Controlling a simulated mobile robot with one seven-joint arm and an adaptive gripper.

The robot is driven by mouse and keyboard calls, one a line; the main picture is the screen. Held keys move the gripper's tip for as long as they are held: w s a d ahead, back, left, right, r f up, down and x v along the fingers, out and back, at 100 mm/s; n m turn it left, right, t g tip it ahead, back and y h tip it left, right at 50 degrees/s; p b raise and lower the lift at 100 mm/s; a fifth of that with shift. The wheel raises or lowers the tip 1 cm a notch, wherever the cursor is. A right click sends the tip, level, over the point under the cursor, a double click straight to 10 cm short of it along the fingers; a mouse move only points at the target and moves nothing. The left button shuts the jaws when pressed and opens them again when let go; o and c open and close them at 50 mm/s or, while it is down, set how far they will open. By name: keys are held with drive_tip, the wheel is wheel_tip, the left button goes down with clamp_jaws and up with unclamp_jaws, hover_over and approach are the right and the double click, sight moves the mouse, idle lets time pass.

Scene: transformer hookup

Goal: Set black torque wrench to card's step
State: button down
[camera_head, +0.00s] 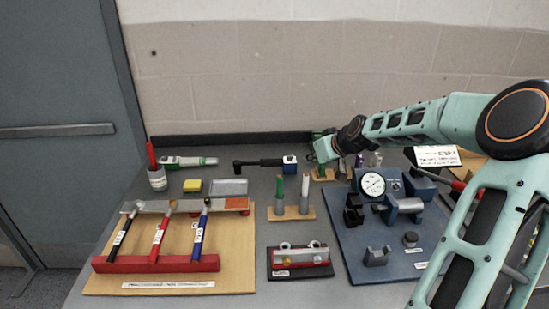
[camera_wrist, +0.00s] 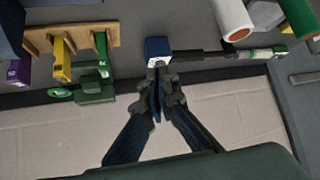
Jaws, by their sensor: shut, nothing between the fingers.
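The black torque wrench (camera_head: 262,163) lies along the back of the table, with a blue end piece (camera_head: 290,162) at its right. In the wrist view the black shaft (camera_wrist: 200,57) runs right from the blue end piece (camera_wrist: 157,48). My gripper (camera_wrist: 158,67) is shut and empty, its fingertips right by the blue end piece; I cannot tell whether they touch it. In the head view my wrist covers the back of the table just right of the wrench, and the fingers cannot be made out. The white card (camera_head: 437,156) stands at the back right; its writing is too small to read fully.
A green-and-grey wrench (camera_head: 188,161) lies left of the black one. A wooden stand with upright tubes (camera_head: 291,212) is in front. A blue fixture plate with a dial (camera_head: 373,184) is at right. A wooden rack (camera_wrist: 70,36) is near my gripper.

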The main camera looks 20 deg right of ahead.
sight(289, 160)
drive_tip(key=p+x, duration=0.1)
drive_tip(key=x, duration=0.8)
drive_tip(key=shift+f, duration=0.1)
drive_tip(key=w, duration=0.2)
drive_tip(key=shift+w+a+f+p, duration=0.15)
drive_tip(key=shift+w+a+p, duration=0.1)
drive_tip(key=shift+p, duration=0.1)
drive_tip(key=shift+w+a+f, duration=0.1)
drive_tip(key=shift+w, duration=0.9)
